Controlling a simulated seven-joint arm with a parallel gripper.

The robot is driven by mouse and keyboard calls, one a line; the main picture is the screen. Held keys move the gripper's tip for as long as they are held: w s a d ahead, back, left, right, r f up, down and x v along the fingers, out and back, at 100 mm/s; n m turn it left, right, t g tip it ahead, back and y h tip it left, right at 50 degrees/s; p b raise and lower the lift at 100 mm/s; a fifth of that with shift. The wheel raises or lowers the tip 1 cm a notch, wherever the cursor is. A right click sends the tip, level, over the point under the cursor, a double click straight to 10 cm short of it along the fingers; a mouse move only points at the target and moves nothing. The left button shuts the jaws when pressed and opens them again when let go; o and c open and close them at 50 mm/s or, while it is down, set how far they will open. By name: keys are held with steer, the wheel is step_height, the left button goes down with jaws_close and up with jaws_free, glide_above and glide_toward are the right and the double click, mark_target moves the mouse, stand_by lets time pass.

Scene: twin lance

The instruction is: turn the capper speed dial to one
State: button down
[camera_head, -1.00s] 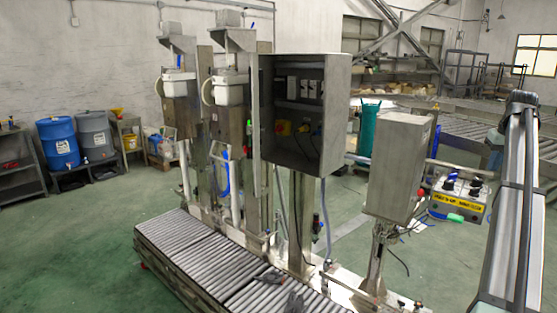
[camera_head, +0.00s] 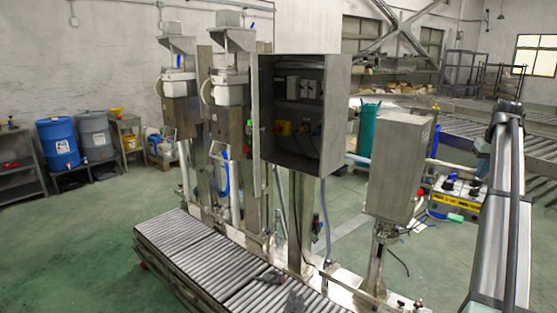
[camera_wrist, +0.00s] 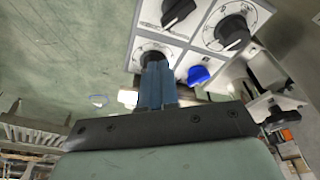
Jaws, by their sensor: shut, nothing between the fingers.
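A control panel (camera_wrist: 180,52) with several dials fills the top of the wrist view; it also shows in the head view (camera_head: 449,211), partly behind my arm. My gripper (camera_wrist: 158,68) is shut and empty, its blue fingers over the lower left dial (camera_wrist: 152,52). They hide much of that dial, and I cannot tell whether they touch it. Two more black dials, an upper left one (camera_wrist: 178,12) and an upper right one (camera_wrist: 232,33), are in clear view. The labels are too small to read, so I cannot tell which is the capper speed dial.
A blue knob (camera_wrist: 198,75) sits right of my fingers on the panel. A grey metal cabinet (camera_head: 401,165) stands left of the panel, with a red button on its side. A roller conveyor (camera_head: 215,260) runs below. Green floor lies open at the left.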

mark_target(477, 183)
step_height(477, 183, down, 3)
steer(key=shift+r, duration=0.2)
steer(key=shift+s+f, duration=0.1)
steer(key=shift+f, duration=0.2)
steer(key=shift+s+a+f, duration=0.1)
steer(key=shift+f, duration=0.15)
steer(key=shift+w, duration=0.2)
steer(key=shift+d+r, duration=0.2)
steer(key=shift+r, duration=0.05)
